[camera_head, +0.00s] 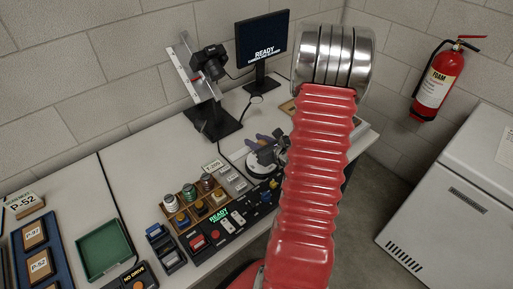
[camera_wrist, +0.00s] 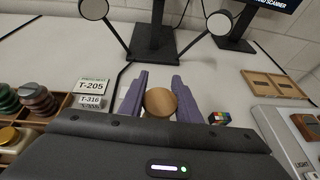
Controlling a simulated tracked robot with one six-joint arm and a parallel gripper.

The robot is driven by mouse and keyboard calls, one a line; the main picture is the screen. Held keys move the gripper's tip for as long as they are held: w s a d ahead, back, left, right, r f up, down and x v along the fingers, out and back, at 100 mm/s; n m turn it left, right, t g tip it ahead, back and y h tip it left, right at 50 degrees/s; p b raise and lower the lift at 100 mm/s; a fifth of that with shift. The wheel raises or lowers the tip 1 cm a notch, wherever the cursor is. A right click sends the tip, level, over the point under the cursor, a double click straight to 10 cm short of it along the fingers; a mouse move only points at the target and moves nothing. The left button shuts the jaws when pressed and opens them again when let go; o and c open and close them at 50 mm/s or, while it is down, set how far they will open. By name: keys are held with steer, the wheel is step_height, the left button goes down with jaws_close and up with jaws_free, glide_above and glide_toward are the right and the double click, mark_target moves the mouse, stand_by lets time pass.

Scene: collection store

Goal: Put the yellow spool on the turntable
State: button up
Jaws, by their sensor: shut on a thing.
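My gripper (camera_wrist: 160,93) has purple fingers either side of a round tan-brown thing (camera_wrist: 160,102), seen end-on in the wrist view. The fingers are shut on it. No yellow side of it shows, so I cannot tell for sure that it is the yellow spool. In the head view my gripper (camera_head: 268,138) is over the bench, partly behind my red arm. A white round shape (camera_head: 255,167) shows below it and may be the turntable; its top is mostly hidden. In the wrist view, the gripper body hides that area.
A wooden tray (camera_head: 186,231) holds several coloured spools and pots, left of my gripper. A camera on a stand (camera_head: 209,64) and a monitor (camera_head: 262,47) are behind. A small coloured cube (camera_wrist: 219,117) is right of my fingers. A green tray (camera_head: 103,248) lies left.

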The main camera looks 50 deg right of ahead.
steer(key=shift+f, duration=1.8)
steer(key=shift+f, duration=0.1)
steer(key=o, duration=1)
steer(key=v, duration=1.2)
steer(key=shift+r, duration=0.25)
